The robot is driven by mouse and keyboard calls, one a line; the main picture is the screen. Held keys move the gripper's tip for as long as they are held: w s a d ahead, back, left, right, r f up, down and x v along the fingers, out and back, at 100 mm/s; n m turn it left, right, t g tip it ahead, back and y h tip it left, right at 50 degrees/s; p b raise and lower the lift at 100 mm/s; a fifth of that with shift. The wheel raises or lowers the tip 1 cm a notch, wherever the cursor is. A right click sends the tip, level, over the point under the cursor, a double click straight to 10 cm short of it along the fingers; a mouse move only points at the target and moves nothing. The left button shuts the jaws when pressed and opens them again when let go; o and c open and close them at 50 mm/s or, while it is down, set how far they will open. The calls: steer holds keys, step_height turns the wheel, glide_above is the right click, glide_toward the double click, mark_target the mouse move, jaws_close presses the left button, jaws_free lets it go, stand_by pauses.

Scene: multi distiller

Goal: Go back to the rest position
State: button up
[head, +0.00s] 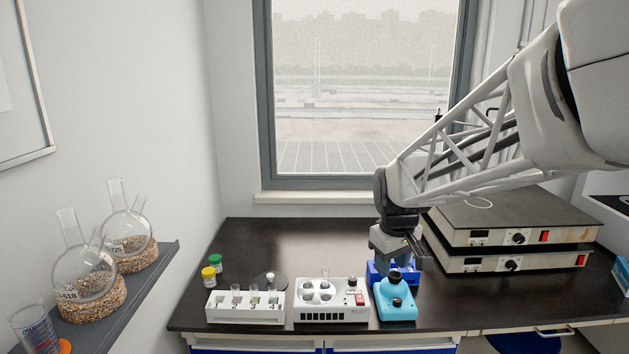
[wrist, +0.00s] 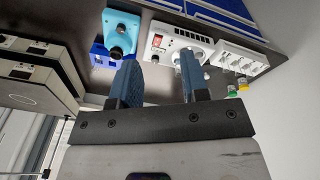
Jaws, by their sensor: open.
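My gripper (head: 396,262) hangs at the end of my arm over the right part of the black bench (head: 330,250), just behind and above the light-blue device (head: 396,300) with black knobs. In the wrist view its two blue fingers (wrist: 160,88) are spread apart with nothing between them. The light-blue device (wrist: 122,32) shows beyond the left finger there. A dark-blue block (head: 376,272) stands behind the light-blue device, partly hidden by my gripper.
A white multi-well device (head: 330,313) and a white numbered rack (head: 245,310) stand to the left. Green-capped (head: 215,261) and yellow-capped (head: 208,273) vials stand behind the rack. Stacked hotplates (head: 510,235) fill the right. Round flasks (head: 85,275) sit on a left shelf (head: 120,310).

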steer(key=s+d+m+t, duration=0.1)
steer(key=s+m, duration=0.4)
steer(key=s, duration=2.1)
steer(key=shift+s+d+m, duration=0.3)
steer(key=shift+d, duration=0.25)
